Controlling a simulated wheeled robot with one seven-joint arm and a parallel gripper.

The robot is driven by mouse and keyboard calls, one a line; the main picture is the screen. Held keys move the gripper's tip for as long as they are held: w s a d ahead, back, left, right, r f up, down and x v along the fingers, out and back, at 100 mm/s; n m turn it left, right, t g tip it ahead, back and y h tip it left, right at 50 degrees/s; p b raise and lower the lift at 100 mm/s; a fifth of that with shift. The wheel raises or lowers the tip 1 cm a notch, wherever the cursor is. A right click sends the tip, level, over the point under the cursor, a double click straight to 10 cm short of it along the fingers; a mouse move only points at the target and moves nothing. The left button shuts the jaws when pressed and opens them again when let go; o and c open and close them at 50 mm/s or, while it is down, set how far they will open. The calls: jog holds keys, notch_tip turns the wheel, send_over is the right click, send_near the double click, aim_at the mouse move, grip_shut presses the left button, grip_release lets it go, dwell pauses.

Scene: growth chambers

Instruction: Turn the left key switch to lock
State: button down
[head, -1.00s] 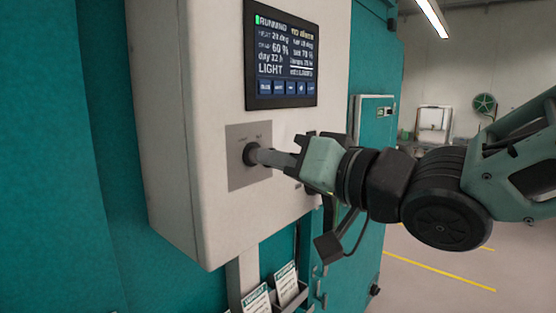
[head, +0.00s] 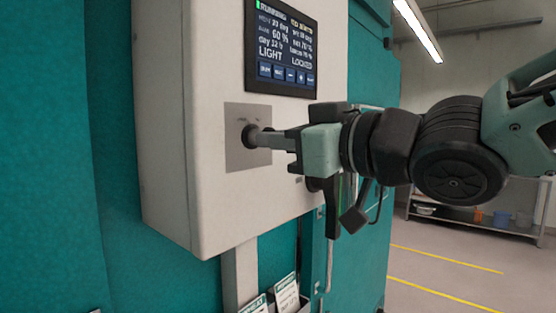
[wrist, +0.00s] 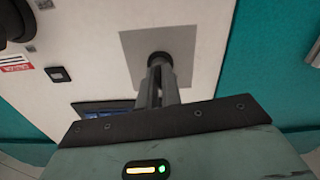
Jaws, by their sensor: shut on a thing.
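The left key switch (head: 251,135) is a dark round knob on a grey square plate (head: 240,155) on the white control box. My gripper (head: 268,138) is shut on the key switch, its fingers reaching straight to it from the right. In the wrist view the key switch (wrist: 159,60) shows at the fingertips, in the middle of the plate (wrist: 185,45); the fingers cover part of it. The screen (head: 282,50) above shows "LIGHT" and "LOCKED" in its lower line.
The white control box (head: 165,120) stands out from the teal chamber wall (head: 50,150). Paper leaflets (head: 287,290) sit in a holder below it. In the wrist view a red-and-white label (wrist: 15,62) and a dark round part (wrist: 12,22) lie at the left. Open floor with yellow lines is at the right.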

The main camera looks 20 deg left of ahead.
jog(key=shift+n+b, duration=1.35)
jog(key=shift+n, duration=0.75)
jog(key=c, duration=1.6)
grip_release()
jog(key=shift+d, duration=0.1)
jog(key=p+v, duration=0.9)
jog(key=v, duration=0.8)
jog(key=shift+s+d, duration=0.1)
jog(key=shift+d, duration=0.05)
jog(key=shift+f, duration=0.1)
